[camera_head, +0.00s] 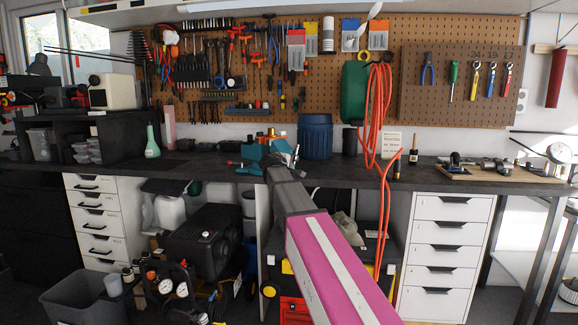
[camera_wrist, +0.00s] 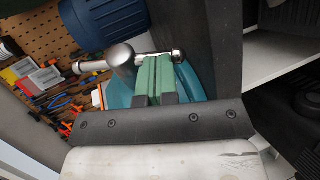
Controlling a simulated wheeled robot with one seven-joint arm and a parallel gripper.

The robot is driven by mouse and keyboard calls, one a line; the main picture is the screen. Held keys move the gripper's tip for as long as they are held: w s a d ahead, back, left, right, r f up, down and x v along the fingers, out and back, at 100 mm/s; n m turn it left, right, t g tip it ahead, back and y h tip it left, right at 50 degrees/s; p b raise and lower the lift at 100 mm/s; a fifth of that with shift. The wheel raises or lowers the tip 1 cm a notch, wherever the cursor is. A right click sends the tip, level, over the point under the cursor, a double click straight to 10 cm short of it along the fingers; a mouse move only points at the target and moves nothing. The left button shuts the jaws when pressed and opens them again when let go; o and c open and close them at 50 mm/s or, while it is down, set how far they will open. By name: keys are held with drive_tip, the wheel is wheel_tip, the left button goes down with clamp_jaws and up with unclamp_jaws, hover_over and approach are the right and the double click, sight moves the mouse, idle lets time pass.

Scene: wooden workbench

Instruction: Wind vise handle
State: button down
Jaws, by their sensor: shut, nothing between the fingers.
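The teal vise (camera_head: 254,152) stands on the dark bench top, partly hidden behind my arm in the head view. In the wrist view its teal body (camera_wrist: 190,82) shows behind my fingers. The vise handle is a silver bar (camera_wrist: 90,66) through a thick round grey screw head (camera_wrist: 122,58), with a knob at each end. It lies nearly level across that picture. My gripper (camera_wrist: 157,60) has green fingers pressed together, with nothing between them. Their tips are at the bar, right of the screw head; I cannot tell if they touch it. In the head view my gripper end (camera_head: 284,166) is at the vise.
A blue ribbed bin (camera_head: 315,137) stands on the bench just right of the vise. An orange hose (camera_head: 375,110) hangs over the bench edge further right. A green bottle (camera_head: 152,141) stands to the left. Drawers (camera_head: 440,245) and machines fill the space below.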

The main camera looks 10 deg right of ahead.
sight(296, 177)
drive_tip(key=shift+w+d+f+t+h, duration=0.35)
drive_tip(key=shift+f+t+h, duration=0.15)
drive_tip(key=shift+t+h, duration=0.3)
drive_tip(key=shift+f, duration=0.1)
drive_tip(key=shift+w+d+f, duration=0.4)
drive_tip(key=shift+w+d, duration=0.15)
drive_tip(key=shift+d, duration=0.05)
drive_tip(key=shift+w+d+f, duration=0.15)
drive_tip(key=shift+w+d, duration=0.3)
drive_tip(key=shift+d, duration=0.1)
drive_tip(key=shift+w+d, duration=0.1)
